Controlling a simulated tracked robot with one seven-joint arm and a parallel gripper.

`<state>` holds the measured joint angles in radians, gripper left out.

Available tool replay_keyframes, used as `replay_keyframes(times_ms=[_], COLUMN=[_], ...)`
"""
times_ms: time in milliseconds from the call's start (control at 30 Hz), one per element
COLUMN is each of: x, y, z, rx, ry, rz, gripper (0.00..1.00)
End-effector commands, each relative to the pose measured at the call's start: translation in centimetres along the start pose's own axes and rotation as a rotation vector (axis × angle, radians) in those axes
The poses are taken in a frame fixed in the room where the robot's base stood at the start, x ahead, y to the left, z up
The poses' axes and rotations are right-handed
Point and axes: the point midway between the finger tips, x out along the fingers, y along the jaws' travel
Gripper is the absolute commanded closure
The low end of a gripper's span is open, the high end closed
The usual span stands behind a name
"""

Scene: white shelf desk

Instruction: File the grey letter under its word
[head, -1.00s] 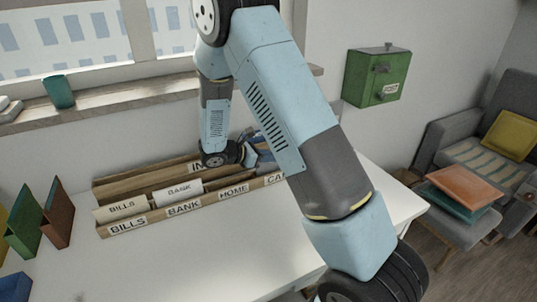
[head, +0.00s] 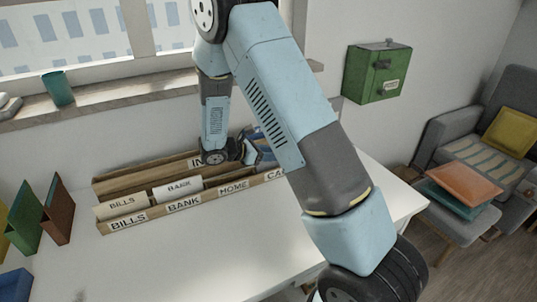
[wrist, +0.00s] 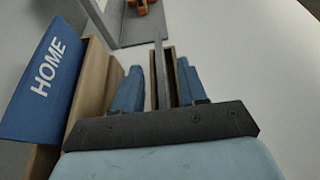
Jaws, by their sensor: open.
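My gripper (wrist: 158,68) is open in the wrist view, with its blue fingers apart. A thin grey sheet (wrist: 161,72), which looks like the grey letter edge-on, stands upright between the fingers; no word on it can be read. In the head view my gripper (head: 243,151) is low over the right part of the wooden sorter (head: 155,217), largely hidden by my arm. The sorter's front labels read BILLS, BANK, HOME and a partly covered CA. A blue HOME card (wrist: 45,75) stands at the left in the wrist view.
Pale BILLS (head: 121,204) and BANK (head: 178,189) cards stand in the sorter. Green (head: 26,219) and brown (head: 58,211) stands are at the desk's left. A grey panel (wrist: 135,25) and an orange item (wrist: 140,6) show in the wrist view. The front desk (head: 190,255) is clear.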

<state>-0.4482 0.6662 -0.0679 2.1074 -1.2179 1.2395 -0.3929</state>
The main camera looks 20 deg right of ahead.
Motion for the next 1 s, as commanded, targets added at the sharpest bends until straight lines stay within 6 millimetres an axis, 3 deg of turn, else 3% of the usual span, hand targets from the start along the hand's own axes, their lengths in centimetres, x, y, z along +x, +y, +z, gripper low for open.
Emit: replay_keyframes(times_ms=[267,700,1000], x=[-1.8,-10.2,-13.4], y=[0.1,0.1,0.1], z=[0.0,-0.1,-0.1], rx=[0.001,0.0,0.0], ry=[0.0,0.001,0.0], rz=[0.003,0.003,0.0], gripper=[0.58,0.58,0.58])
